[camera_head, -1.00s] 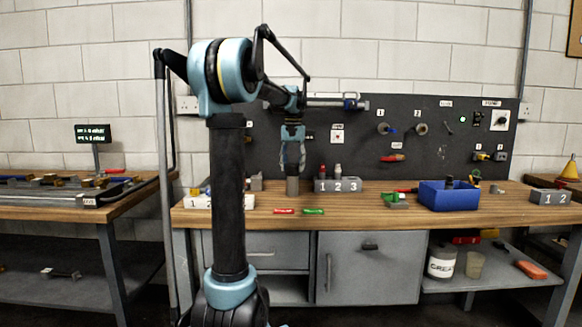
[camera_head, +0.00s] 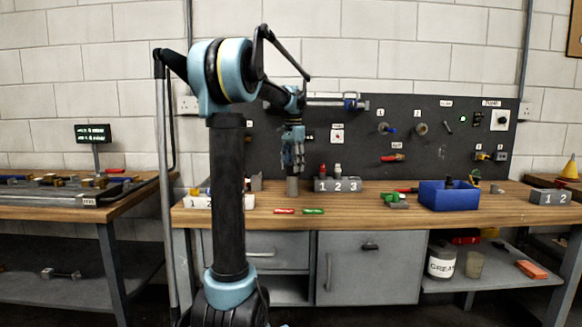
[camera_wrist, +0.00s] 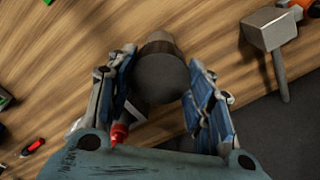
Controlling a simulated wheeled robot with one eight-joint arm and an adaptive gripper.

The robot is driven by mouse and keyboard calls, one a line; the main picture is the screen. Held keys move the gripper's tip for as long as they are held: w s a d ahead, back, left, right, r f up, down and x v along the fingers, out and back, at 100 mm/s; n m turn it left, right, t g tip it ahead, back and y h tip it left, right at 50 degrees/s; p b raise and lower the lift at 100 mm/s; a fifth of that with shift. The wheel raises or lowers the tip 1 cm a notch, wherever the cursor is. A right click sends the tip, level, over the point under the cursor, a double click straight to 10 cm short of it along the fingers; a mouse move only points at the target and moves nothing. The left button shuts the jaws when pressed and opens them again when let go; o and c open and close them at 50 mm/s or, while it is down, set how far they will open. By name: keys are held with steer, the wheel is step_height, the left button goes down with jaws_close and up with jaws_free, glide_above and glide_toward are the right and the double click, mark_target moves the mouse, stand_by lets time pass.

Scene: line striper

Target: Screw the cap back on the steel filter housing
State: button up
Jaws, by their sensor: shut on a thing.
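The steel filter housing (camera_head: 292,187) stands upright on the wooden bench as a short grey cylinder, left of the numbered block. My gripper (camera_head: 292,168) points down directly above it. In the wrist view, my gripper (camera_wrist: 163,85) has its two blue-padded fingers on either side of a dark grey round cap (camera_wrist: 163,78) and is shut on it. The housing's brownish-grey side (camera_wrist: 160,42) shows just beyond the cap. The cap is hidden by the fingers in the head view. I cannot tell whether cap and housing touch.
A grey block marked 1 2 3 (camera_head: 338,185) holding small bottles stands close on the right. A mallet (camera_wrist: 268,32) shows in the wrist view. Red (camera_head: 284,211) and green (camera_head: 313,211) tags lie in front. A blue bin (camera_head: 449,196) is further right.

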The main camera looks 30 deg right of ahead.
steer(key=shift+m, duration=0.6)
steer(key=m, duration=0.4)
steer(key=shift+m, duration=0.3)
steer(key=m, duration=0.4)
steer(key=shift+m, duration=0.3)
